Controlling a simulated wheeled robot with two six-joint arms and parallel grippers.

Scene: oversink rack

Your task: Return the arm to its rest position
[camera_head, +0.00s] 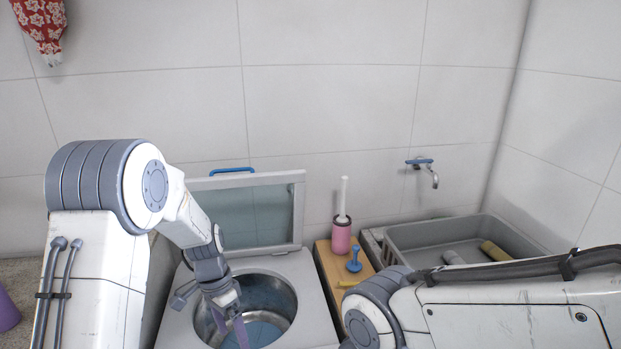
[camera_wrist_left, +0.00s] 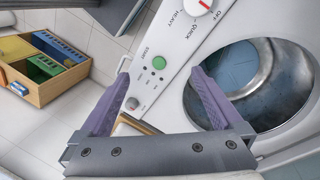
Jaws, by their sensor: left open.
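My left arm (camera_head: 150,200) comes in from the left of the head view and bends down over the open washing machine (camera_head: 300,268). My left gripper (camera_head: 238,330) hangs over the drum opening in the head view. In the left wrist view its two purple fingers are spread, and the open gripper (camera_wrist_left: 161,75) has nothing between them. Behind the fingers lies the machine's panel (camera_wrist_left: 150,88), with a green start button (camera_wrist_left: 158,63) and a red-and-white knob (camera_wrist_left: 204,4). My right arm (camera_head: 500,305) crosses the lower right; its gripper is out of sight.
The machine's glass lid (camera_head: 252,212) stands raised. To its right are a wooden board (camera_head: 328,268) with a pink brush holder (camera_head: 341,238) and blue object (camera_head: 354,262), then a grey sink (camera_head: 405,236). A wooden drawer (camera_wrist_left: 45,95) is open at the left.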

